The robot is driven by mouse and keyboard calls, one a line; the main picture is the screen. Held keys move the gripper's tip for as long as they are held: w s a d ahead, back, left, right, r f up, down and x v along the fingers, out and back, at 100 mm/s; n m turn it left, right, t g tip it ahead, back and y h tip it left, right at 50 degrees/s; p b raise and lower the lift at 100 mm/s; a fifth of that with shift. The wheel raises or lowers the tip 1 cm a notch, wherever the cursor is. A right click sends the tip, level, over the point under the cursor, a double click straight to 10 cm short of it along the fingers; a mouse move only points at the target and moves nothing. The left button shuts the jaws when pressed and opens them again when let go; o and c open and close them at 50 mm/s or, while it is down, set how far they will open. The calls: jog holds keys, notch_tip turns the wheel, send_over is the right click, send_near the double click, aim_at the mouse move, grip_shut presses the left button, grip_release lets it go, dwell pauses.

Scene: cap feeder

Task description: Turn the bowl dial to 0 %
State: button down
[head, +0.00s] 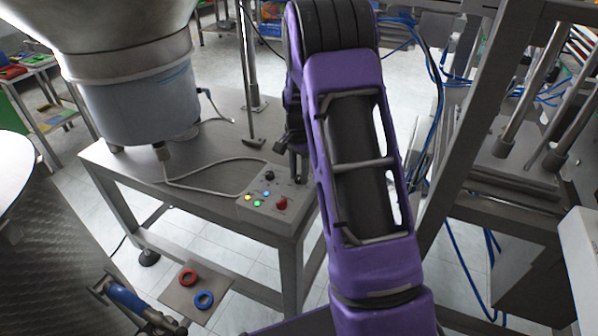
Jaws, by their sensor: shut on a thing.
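The control box (262,214) is a grey box at the front right of the grey metal table, in the head view. A black dial (269,176), a red knob (281,203) and several small coloured buttons show on its top. My gripper (299,176) points down at the back right part of the box, right of the black dial. It is shut on a dial there, which the fingers mostly hide. I cannot read any labels or scale, so the dial's setting and which dial is the bowl's cannot be told.
The large feeder bowl (135,95) stands on the table (120,165) at the left. A cable (195,188) loops from it to the box. A metal post (250,70) rises behind the box. A metal frame (480,110) stands at the right. Red and blue rings lie on a low plate.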

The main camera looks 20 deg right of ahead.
jog(key=n, duration=0.6)
jog(key=shift+r, duration=0.1)
jog(key=n+p, duration=0.1)
jog(key=n, duration=0.5)
jog(key=n+p, duration=0.1)
jog(key=n, duration=0.4)
jog(key=n+p, duration=0.1)
jog(key=n, duration=0.5)
jog(key=shift+d, duration=0.1)
dwell(0.4)
jog(key=c, duration=0.6)
grip_release()
jog(key=shift+p, duration=0.3)
